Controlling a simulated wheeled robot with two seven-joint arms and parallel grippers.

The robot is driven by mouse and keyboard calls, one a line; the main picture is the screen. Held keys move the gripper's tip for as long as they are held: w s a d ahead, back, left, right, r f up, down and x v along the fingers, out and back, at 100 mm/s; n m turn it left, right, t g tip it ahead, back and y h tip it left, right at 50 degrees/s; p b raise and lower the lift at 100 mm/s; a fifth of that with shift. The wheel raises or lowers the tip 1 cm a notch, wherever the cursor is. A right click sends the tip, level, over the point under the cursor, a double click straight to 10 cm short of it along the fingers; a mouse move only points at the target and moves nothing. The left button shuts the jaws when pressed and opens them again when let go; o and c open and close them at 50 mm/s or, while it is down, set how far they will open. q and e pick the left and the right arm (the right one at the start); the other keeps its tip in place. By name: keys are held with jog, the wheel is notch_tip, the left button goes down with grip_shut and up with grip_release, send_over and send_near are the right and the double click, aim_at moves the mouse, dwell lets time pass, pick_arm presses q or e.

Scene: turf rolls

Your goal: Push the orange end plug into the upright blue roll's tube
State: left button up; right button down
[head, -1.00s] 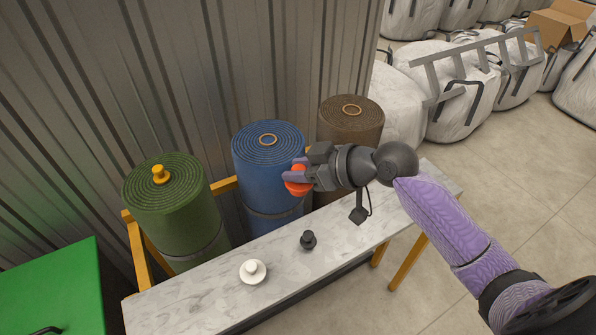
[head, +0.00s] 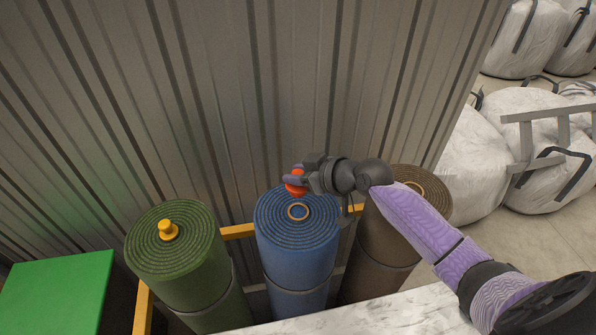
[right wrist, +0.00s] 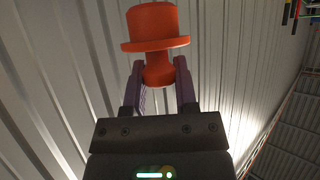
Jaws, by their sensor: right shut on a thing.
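The orange end plug (head: 296,186) is held between the fingers of my right gripper (head: 300,181). The right wrist view also shows the orange plug (right wrist: 155,30), its narrow part between the two fingers (right wrist: 160,85) and its flange and wide end beyond them. The upright blue roll (head: 298,245) stands in the middle of the head view, with a pale tube ring (head: 298,211) at the centre of its top. In the head view the plug appears just behind the ring, apart from it; its exact height is unclear. My left gripper is not seen.
An upright green roll (head: 178,255) with a yellow plug (head: 168,230) stands at left, a brown roll (head: 380,250) at right, partly behind my arm. A corrugated wall (head: 230,100) rises close behind. A yellow frame rail (head: 238,231) and pale bench (head: 390,312) adjoin the rolls.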

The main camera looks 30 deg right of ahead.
aim_at(298, 197)
jog(key=shift+f+b, duration=2.6)
jog(key=shift+f, duration=0.35)
jog(key=shift+f, duration=0.15)
jog(key=shift+f+b, duration=0.3)
jog(key=shift+b, duration=0.2)
jog(key=shift+f, duration=0.2)
jog(key=shift+f+b, duration=0.2)
jog(key=shift+b, duration=0.15)
jog(key=shift+f+b, duration=0.55)
jog(key=shift+f, duration=0.1)
